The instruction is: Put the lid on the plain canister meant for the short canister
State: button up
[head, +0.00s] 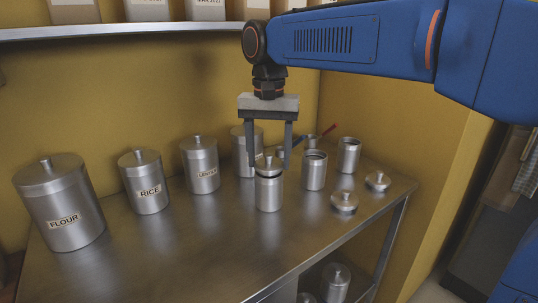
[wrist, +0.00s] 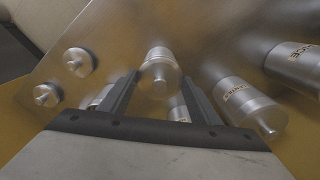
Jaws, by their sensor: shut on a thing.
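My gripper (head: 270,163) is shut on a round steel lid (head: 268,166) with a knob, one finger on either side of its rim. The lid is at the mouth of a plain steel canister (head: 268,193), upright on the bench. A dark line shows between lid and canister; I cannot tell whether they touch. In the wrist view the lid (wrist: 159,83) is between the fingers, with the canister (wrist: 160,55) beyond it. Two more plain canisters stand open to the right, a middle one (head: 314,172) and a far one (head: 348,157). Two loose lids, near (head: 344,203) and far (head: 378,181), lie on the bench.
Labelled, lidded canisters stand left and behind, including FLOUR (head: 60,205) and RICE (head: 144,183). A shelf (head: 150,31) with boxes hangs above. The bench (head: 210,240) is clear in front.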

dwell(0.8)
jog(key=o, duration=1.6)
jog(key=shift+r, duration=3.45)
grip_shut()
jog(key=shift+f, duration=2.3)
